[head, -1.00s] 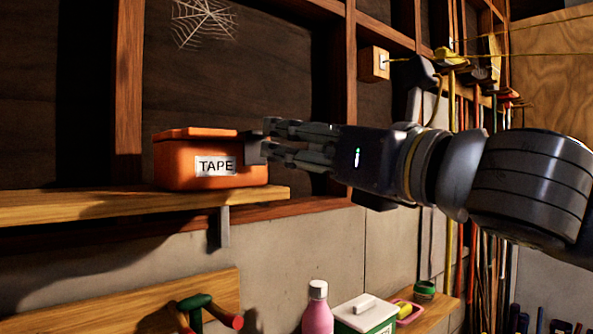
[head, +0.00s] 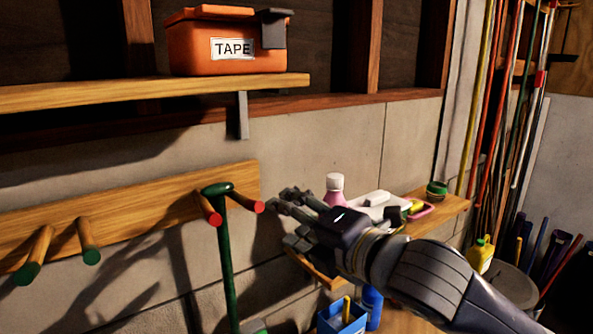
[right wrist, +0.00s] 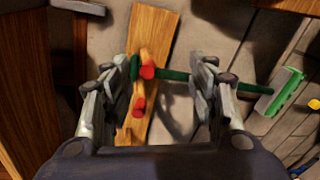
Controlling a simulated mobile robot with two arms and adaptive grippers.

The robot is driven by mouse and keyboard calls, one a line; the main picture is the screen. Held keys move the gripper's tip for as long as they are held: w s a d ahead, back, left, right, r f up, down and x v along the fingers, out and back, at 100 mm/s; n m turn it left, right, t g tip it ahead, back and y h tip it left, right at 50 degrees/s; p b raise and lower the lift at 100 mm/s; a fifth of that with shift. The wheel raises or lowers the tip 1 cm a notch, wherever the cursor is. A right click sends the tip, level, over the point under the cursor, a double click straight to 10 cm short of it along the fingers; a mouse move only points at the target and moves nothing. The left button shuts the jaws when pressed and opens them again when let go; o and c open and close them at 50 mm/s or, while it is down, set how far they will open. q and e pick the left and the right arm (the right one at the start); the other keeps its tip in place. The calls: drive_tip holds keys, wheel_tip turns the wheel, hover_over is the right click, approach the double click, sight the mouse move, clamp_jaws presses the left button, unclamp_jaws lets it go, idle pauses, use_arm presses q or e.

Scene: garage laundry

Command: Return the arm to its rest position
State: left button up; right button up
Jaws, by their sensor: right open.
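My right gripper (head: 285,222) is open and empty in the head view, in front of the lower shelf and just right of the peg rail. In the right wrist view my right gripper (right wrist: 155,85) shows its two fingers wide apart, with the peg rail and a green-handled tool seen beyond them. The orange box labelled TAPE (head: 225,50) sits on the upper shelf, apart from the gripper. A dark grey bracket-like piece (head: 273,32) is at its right end. My left gripper is not in view.
The upper shelf (head: 100,95) is above and left. The peg rail (head: 140,222) has red- and green-tipped pegs and a hanging green-handled tool (head: 225,265). A pink bottle (head: 334,184) stands behind my right gripper. Long poles (head: 505,110) lean at right.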

drive_tip(key=s+d+f+m+g+h, duration=0.1)
drive_tip(key=s+d+f+m+h, duration=0.15)
drive_tip(key=f+m, duration=0.45)
drive_tip(key=s+d+f+m+g+h, duration=0.1)
drive_tip(key=s+d+f+m, duration=0.25)
drive_tip(key=f, duration=0.75)
drive_tip(key=s+d+f+m+g+h, duration=0.1)
drive_tip(key=s+d+f+m+h, duration=0.15)
drive_tip(key=f+m, duration=0.55)
drive_tip(key=s+d+f+m+g+h, duration=0.2)
drive_tip(key=s+d+f+m+g, duration=0.15)
drive_tip(key=s+d+f, duration=0.45)
drive_tip(key=s+d+f+m+g+h, duration=0.1)
drive_tip(key=s+d+f+m+g, duration=0.3)
drive_tip(key=s+f, duration=0.7)
wheel_tip(320, 180, down, 31)
drive_tip(key=s+b, duration=0.2)
drive_tip(key=b, duration=0.5)
drive_tip(key=s+d+f+b, duration=0.1)
drive_tip(key=s+f+b, duration=0.2)
drive_tip(key=s+f, duration=0.5)
drive_tip(key=s+d+f+g+b, duration=0.1)
drive_tip(key=s+f+b, duration=0.3)
drive_tip(key=s+f, duration=0.5)
wheel_tip(320, 180, down, 8)
drive_tip(key=shift+d+f+b, duration=0.1)
drive_tip(key=shift+d+b, duration=0.2)
drive_tip(key=shift+d, duration=0.35)
drive_tip(key=shift+g, duration=0.25)
